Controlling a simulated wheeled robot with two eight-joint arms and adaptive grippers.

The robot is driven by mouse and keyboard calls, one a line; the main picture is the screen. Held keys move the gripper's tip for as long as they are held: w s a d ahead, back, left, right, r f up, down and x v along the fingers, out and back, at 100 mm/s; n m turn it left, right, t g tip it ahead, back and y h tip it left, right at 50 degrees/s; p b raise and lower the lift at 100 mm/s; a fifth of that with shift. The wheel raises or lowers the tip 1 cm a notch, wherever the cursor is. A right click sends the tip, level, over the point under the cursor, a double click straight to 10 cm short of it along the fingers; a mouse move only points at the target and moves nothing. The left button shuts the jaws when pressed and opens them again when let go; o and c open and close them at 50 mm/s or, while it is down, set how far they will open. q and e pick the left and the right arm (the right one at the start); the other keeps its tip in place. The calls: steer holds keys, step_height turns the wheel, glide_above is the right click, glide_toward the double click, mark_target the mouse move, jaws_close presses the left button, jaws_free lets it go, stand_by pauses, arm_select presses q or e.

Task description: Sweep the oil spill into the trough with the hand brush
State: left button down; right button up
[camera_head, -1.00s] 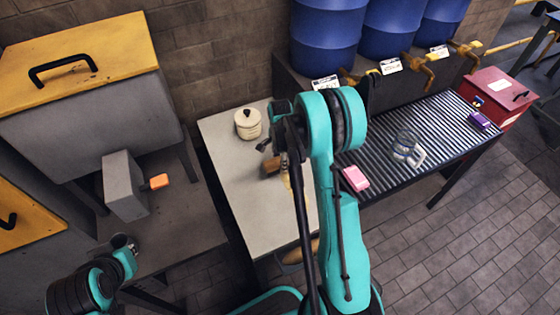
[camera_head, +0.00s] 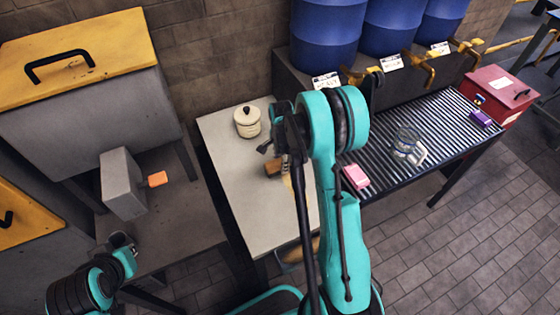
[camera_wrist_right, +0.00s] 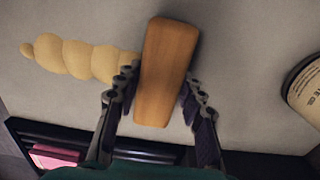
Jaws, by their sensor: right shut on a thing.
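The hand brush (camera_wrist_right: 165,72) shows as a brown wooden block, with its bristles hidden beneath it. My right gripper (camera_wrist_right: 160,100) is shut on it, one finger on each side, over the pale table. The brush also shows beside my arm in the head view (camera_head: 273,167). The oil spill (camera_wrist_right: 80,60) is a tan, lumpy streak left of the brush in the wrist view, reaching up to the gripper finger. A tan and grey thing (camera_head: 291,254), perhaps the trough, is at the table's front edge, mostly hidden by my arm. My left gripper (camera_head: 122,243) is at lower left, its fingers unclear.
A cream lidded pot (camera_head: 247,121) stands on the pale table (camera_head: 225,150) behind the brush. A pink block (camera_head: 356,177) and a glass item (camera_head: 408,146) are on the ribbed rack to the right. An orange block (camera_head: 157,179) lies on the left bench.

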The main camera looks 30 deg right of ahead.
steer(key=shift+s, duration=1.1)
steer(key=shift+s+a+b, duration=0.15)
steer(key=shift+s+b, duration=0.4)
steer(key=shift+s, duration=0.8)
steer(key=shift+s+a, duration=0.1)
steer(key=shift+s, duration=1.55)
steer(key=shift+s+f+b, duration=0.1)
steer(key=shift+s+b, duration=0.45)
steer(key=shift+s, duration=0.8)
steer(key=shift+s+a, duration=0.15)
steer(key=shift+s, duration=1.5)
steer(key=shift+s+a+b, duration=0.1)
steer(key=shift+s+b, duration=0.3)
steer(key=shift+s, duration=1.1)
steer(key=shift+s+a, duration=0.1)
steer(key=shift+s, duration=1.35)
steer(key=shift+s+a, duration=0.1)
steer(key=shift+s, duration=1.95)
steer(key=shift+r, duration=0.2)
